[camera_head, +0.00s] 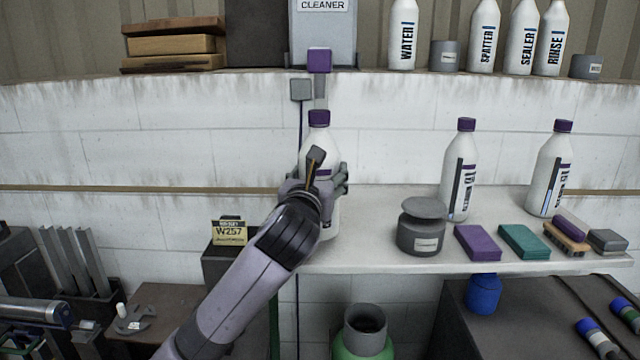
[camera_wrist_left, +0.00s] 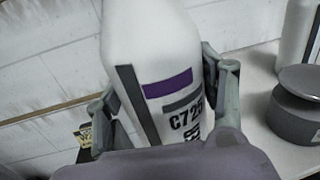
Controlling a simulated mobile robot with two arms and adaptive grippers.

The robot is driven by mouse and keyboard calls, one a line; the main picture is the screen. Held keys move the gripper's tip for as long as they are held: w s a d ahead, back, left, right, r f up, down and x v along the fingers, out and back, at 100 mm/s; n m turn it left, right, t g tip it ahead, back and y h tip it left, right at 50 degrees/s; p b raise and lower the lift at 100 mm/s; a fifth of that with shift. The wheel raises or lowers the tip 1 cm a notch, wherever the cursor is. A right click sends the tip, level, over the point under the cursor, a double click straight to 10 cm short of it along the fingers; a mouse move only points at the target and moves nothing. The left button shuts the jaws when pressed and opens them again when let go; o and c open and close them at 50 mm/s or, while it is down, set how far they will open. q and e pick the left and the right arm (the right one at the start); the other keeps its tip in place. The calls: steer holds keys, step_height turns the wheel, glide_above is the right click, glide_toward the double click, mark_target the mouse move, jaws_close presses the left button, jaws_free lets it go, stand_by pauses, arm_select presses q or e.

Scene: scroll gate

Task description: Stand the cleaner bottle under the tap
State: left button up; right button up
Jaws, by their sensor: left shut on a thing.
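The cleaner bottle (camera_head: 319,133) is white with a purple cap and stands upright in my left gripper (camera_head: 318,182) near the left end of the shelf. My left gripper is shut around its body. In the left wrist view the bottle (camera_wrist_left: 155,45) shows a purple stripe and the text "C725", with a finger on each side. The tap (camera_head: 319,62), with a purple block, hangs below the grey container marked CLEANER (camera_head: 323,30), directly above the bottle's cap in the head view. The bottle's base is partly hidden by my arm. My right gripper is not in view.
Two similar white bottles (camera_head: 459,175) (camera_head: 552,170) stand on the shelf (camera_head: 370,258) to the right. A grey lidded pot (camera_head: 421,228), a purple sponge (camera_head: 477,242) and a teal sponge (camera_head: 524,241) lie nearer. A yellow W257 sign (camera_head: 229,232) is left of my arm.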

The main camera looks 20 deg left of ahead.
arm_select(q)
steer(key=shift+w+a, duration=0.1)
steer(key=shift+w, duration=0.55)
steer(key=shift+f+p, duration=0.5)
steer(key=shift+f, duration=1.35)
steer(key=o, duration=1.3)
steer(key=shift+s, duration=0.45)
steer(key=s, duration=0.3)
steer(key=s+d+b, duration=0.1)
steer(key=s, duration=0.3)
steer(key=s+b, duration=0.1)
steer(key=s, duration=0.3)
steer(key=shift+s+d, duration=0.1)
steer(key=shift+d, duration=0.15)
